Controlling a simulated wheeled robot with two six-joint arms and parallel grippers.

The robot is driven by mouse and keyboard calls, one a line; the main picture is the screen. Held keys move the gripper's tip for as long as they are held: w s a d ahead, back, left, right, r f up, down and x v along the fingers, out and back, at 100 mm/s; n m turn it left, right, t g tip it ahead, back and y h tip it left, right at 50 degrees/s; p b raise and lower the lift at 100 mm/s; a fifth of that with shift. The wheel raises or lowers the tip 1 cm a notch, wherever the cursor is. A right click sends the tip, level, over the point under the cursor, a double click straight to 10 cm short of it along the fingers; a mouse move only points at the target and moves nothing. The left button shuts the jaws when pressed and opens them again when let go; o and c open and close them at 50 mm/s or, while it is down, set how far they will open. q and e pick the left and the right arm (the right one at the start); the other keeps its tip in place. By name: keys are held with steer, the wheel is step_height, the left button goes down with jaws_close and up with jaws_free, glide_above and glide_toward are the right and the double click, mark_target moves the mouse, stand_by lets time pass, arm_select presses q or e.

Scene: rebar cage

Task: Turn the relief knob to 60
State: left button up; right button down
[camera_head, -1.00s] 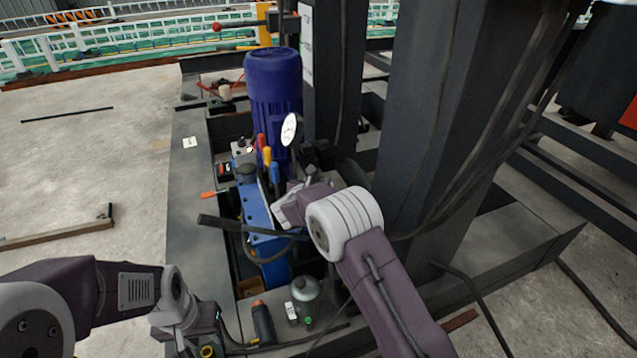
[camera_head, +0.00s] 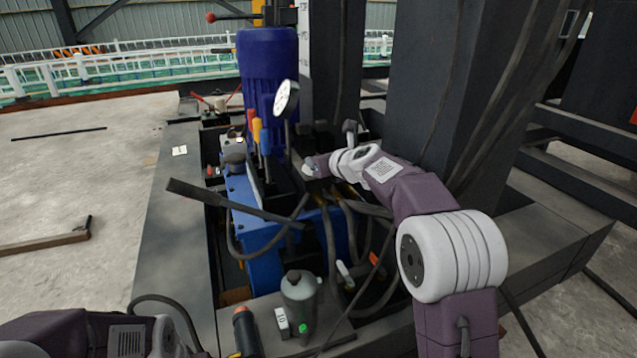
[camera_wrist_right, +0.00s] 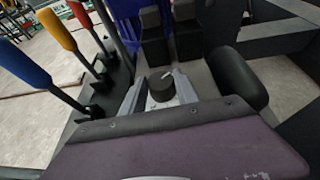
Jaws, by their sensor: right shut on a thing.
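The relief knob (camera_wrist_right: 161,84) is a short dark cylinder with a pale pointer mark on top. It sits between the grey fingers of my right gripper (camera_wrist_right: 160,92) in the right wrist view. The gripper is shut on it. I cannot read a setting on the knob. In the head view my right gripper (camera_head: 312,169) reaches in behind the blue power unit (camera_head: 250,225), below the round white gauge (camera_head: 286,98), and the knob is hidden there. My left arm shows at the bottom left, with its gripper outside the frame.
Red, yellow and blue levers (camera_wrist_right: 58,30) stand left of the gripper in the wrist view. A long black bar (camera_head: 225,203) crosses the unit. Hoses (camera_head: 350,240) hang at its front. A grey-green bottle (camera_head: 300,300) stands in front. Dark steel columns (camera_head: 425,80) rise behind and right.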

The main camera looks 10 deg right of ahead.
arm_select(q)
steer(key=shift+f, duration=0.3)
arm_select(e)
steer(key=shift+d+n+g+y, duration=0.2)
steer(key=shift+n+g+y, duration=0.1)
steer(key=shift+n+y, duration=0.4)
arm_select(q)
steer(key=shift+r+p, duration=0.6)
steer(key=shift+p, duration=0.05)
arm_select(e)
steer(key=shift+n+g+y, duration=0.4)
steer(key=shift+n+y, duration=0.3)
steer(key=shift+y, duration=0.1)
arm_select(q)
steer(key=shift+r, duration=0.25)
arm_select(e)
steer(key=shift+n+y, duration=0.3)
steer(key=shift+y, duration=0.1)
arm_select(q)
steer(key=shift+p, duration=0.3)
arm_select(e)
steer(key=shift+f, duration=0.1)
steer(key=c, duration=0.9)
jaws_free()
